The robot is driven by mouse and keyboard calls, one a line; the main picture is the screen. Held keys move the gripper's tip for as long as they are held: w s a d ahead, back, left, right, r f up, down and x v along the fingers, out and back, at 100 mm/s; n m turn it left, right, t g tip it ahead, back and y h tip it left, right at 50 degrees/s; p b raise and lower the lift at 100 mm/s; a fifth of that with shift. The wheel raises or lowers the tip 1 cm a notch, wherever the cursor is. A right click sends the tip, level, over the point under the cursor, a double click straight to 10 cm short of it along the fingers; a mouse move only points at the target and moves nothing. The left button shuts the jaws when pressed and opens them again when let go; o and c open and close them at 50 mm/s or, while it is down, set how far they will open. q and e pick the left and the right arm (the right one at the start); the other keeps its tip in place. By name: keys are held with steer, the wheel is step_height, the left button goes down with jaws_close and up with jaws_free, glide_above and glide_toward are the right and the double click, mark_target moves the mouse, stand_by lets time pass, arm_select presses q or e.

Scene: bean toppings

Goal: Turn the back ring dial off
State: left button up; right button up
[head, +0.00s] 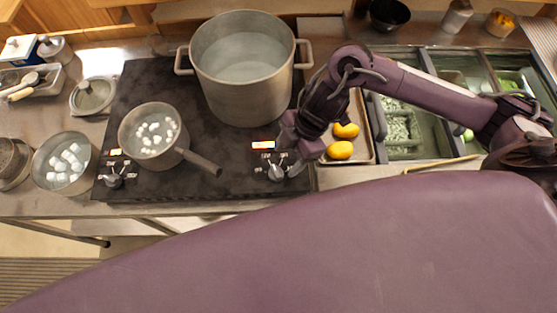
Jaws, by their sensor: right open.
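Two grey dials sit on the front edge of a black cooktop (225,187). The right dial (276,174) has a lit orange display (263,145) just above it. The left dial (114,181) also has a lit display (115,152). A large pot (245,95) of water stands on the back right of the cooktop. My right gripper (287,162) is open and points down close to the right dial, over its right side. I cannot tell whether its fingers touch the dial. My left gripper is out of view.
A saucepan (150,118) with white cubes stands on the left, its handle reaching toward the right dial. A bowl (65,165) of white cubes is further left. A tray (360,105) with yellow fruit (340,150) and topping bins (397,125) lie right, partly behind my arm.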

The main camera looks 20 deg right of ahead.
mark_target(277, 170)
steer(key=x, duration=0.4)
steer(key=shift+w+a+f+p, duration=0.1)
steer(key=shift+a+p, duration=0.05)
steer(key=shift+p, duration=0.15)
steer(key=shift+a+f, duration=0.1)
steer(key=shift+f, duration=0.25)
steer(key=shift+a+f, duration=0.15)
steer(key=shift+f, duration=0.15)
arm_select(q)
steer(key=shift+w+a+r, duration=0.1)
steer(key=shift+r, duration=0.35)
arm_select(e)
steer(key=c, duration=1)
